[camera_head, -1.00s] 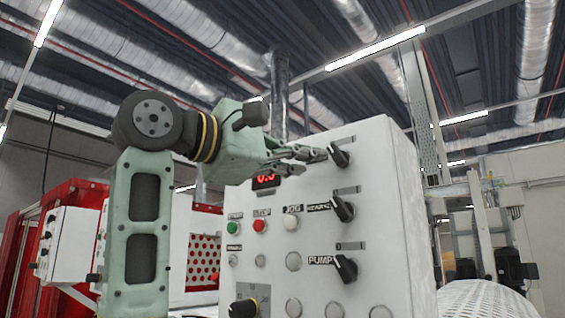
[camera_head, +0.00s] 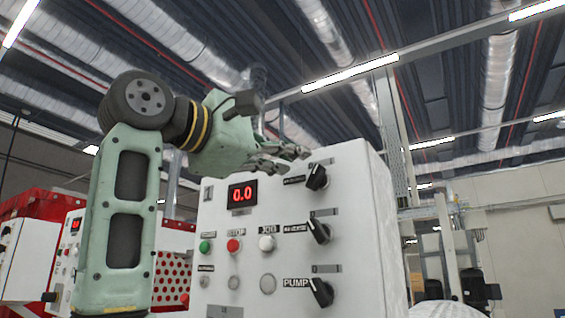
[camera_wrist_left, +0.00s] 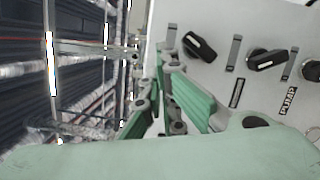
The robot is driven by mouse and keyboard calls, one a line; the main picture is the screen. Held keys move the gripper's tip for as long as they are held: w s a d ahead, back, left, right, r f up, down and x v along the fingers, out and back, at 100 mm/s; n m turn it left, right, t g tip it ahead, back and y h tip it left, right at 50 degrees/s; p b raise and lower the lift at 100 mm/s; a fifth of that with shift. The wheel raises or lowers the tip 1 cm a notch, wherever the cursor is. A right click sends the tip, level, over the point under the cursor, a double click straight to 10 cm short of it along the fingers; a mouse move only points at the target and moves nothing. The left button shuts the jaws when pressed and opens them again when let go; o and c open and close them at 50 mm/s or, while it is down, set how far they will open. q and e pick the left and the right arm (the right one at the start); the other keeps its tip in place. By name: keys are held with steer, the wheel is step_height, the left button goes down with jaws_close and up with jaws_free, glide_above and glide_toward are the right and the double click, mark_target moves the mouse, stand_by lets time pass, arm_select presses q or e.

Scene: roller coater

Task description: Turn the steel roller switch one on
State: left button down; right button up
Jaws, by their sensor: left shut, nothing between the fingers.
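A white control panel (camera_head: 345,240) carries three black rotary knobs down its right side. The top knob (camera_head: 317,177) has a label too small to read; it also shows in the left wrist view (camera_wrist_left: 198,47). The middle knob (camera_head: 319,231) and the bottom knob (camera_head: 321,292), labelled PUMP, are below it. Which knob is the steel roller switch cannot be read. My left gripper (camera_head: 290,158) is shut and empty, up and left of the top knob and apart from it in the picture. In the left wrist view its fingers (camera_wrist_left: 166,88) lie beside the top knob. My right gripper is not in view.
A red 0.0 display (camera_head: 242,194) and green (camera_head: 205,246), red (camera_head: 233,245) and white (camera_head: 267,243) buttons sit left of the knobs. Red perforated guarding (camera_head: 172,278) stands behind my left arm. Open space lies above the panel.

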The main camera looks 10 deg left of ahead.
arm_select(q)
steer(key=shift+s+d+r, duration=0.1)
steer(key=shift+d+r, duration=0.05)
steer(key=shift+d, duration=0.15)
steer(key=shift+a, duration=0.1)
stand_by(0.4)
